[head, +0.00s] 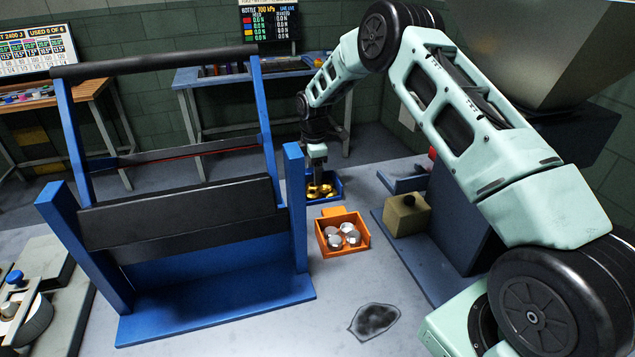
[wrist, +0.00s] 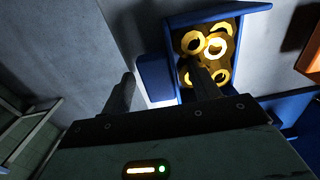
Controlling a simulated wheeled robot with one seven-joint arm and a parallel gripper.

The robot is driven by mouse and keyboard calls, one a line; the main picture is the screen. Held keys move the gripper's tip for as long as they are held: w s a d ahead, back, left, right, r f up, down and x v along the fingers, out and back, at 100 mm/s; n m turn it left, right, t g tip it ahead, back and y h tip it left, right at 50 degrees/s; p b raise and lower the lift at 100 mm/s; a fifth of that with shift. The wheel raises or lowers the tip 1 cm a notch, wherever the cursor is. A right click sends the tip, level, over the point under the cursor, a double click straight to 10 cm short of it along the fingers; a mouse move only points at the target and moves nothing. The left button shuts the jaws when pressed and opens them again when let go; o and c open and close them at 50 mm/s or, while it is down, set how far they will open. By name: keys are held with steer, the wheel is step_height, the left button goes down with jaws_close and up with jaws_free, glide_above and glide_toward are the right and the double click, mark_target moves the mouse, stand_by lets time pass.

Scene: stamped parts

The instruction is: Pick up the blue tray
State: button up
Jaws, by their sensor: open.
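My gripper (wrist: 160,88) is open and empty. In that view the tab shows between its fingers, one finger left of the tab and the other over the tray's inside. I cannot tell whether either finger touches the tray.
An orange tray (head: 328,249) with several silver pieces stands nearer in the head view. A blue frame (head: 220,288) with dark bars is close on the left. A tan block (head: 407,215) and dark machine stand right. A blue table (head: 225,74) is behind.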

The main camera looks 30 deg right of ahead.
steer(key=c, duration=1.3)
